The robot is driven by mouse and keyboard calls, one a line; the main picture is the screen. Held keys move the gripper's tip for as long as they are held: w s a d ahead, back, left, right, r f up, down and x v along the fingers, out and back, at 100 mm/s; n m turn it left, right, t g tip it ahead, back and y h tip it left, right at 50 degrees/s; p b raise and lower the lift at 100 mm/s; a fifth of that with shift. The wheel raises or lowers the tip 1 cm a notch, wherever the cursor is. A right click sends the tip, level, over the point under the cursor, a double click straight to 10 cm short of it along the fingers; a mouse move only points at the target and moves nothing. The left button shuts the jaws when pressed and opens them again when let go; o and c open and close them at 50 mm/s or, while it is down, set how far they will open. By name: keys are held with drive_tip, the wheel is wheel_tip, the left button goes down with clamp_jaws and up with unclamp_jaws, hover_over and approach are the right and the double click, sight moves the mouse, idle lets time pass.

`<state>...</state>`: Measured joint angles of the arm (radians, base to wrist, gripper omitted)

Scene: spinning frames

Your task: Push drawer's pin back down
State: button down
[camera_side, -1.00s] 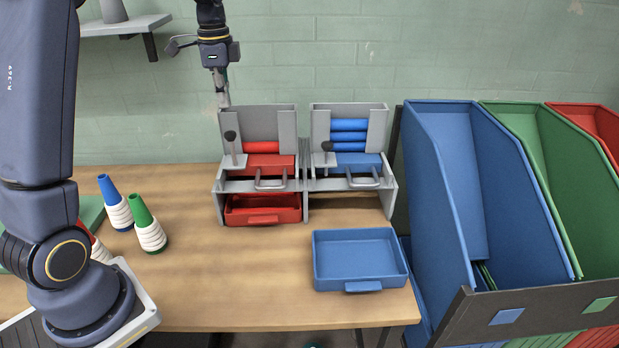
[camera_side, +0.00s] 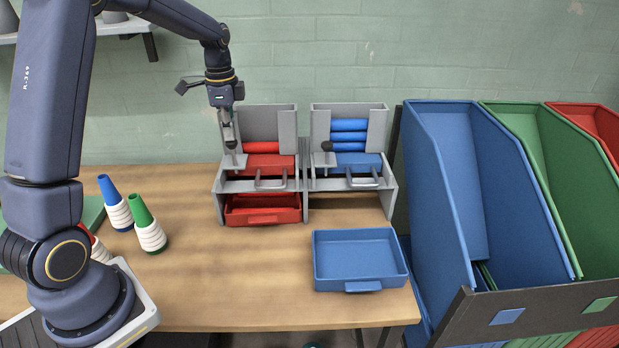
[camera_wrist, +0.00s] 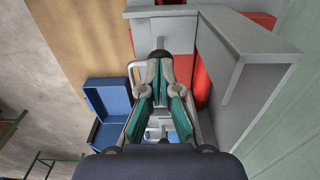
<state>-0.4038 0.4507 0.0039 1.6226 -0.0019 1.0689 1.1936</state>
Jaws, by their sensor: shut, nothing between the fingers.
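The left dispenser (camera_side: 276,120) is grey with red rolls. Its pin, with a dark round knob (camera_side: 231,145), stands at its left side. My gripper (camera_side: 229,138) is shut, points down and is right over this knob, apparently touching its top. In the wrist view the closed fingertips (camera_wrist: 160,62) meet at the dark knob (camera_wrist: 160,54). The fingers partly hide the knob. The left unit's red drawer (camera_side: 262,210) sits in the lower bay.
The right dispenser (camera_side: 378,122) holds blue rolls and has its own dark-knobbed pin (camera_side: 326,146). A blue drawer (camera_side: 355,276) lies on the table in front. Blue and green cones (camera_side: 113,200) stand at left. Tall bins (camera_side: 450,190) stand at right. The table's middle is clear.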

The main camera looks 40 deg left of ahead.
drive_tip(key=shift+s+f, duration=0.1)
drive_tip(key=shift+f, duration=0.8)
wheel_tip(320, 180, up, 14)
drive_tip(key=shift+r, duration=0.2)
